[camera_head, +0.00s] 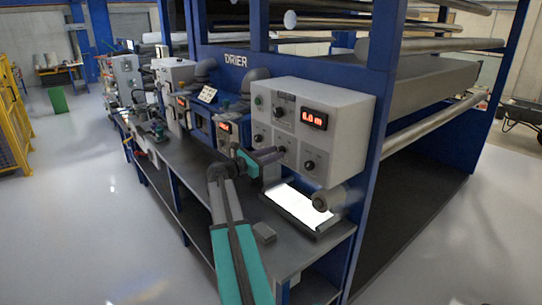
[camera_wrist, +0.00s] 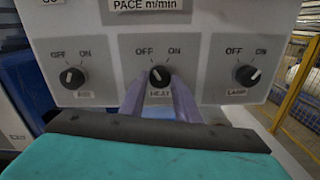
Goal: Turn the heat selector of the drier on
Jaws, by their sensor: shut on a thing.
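The heat selector (camera_wrist: 160,76) is a round black knob with a white pointer mark, in the middle of the lower row in the wrist view. OFF is printed above it to the left, ON to the right, and HEAT below. Its white mark looks turned upward and slightly left, but is small. My gripper (camera_wrist: 161,84) has its two fingers on either side of this knob and is shut on it. In the head view my gripper (camera_head: 283,150) reaches the lower front of the grey drier panel (camera_head: 345,110); the heat knob is hidden there.
The AIR knob (camera_wrist: 73,77) is left of the heat selector and the LAMP knob (camera_wrist: 247,75) right, both clear of the fingers. A lit white plate (camera_head: 298,207) and a roller (camera_head: 328,199) lie below the panel. A blue frame post (camera_head: 372,150) stands at right.

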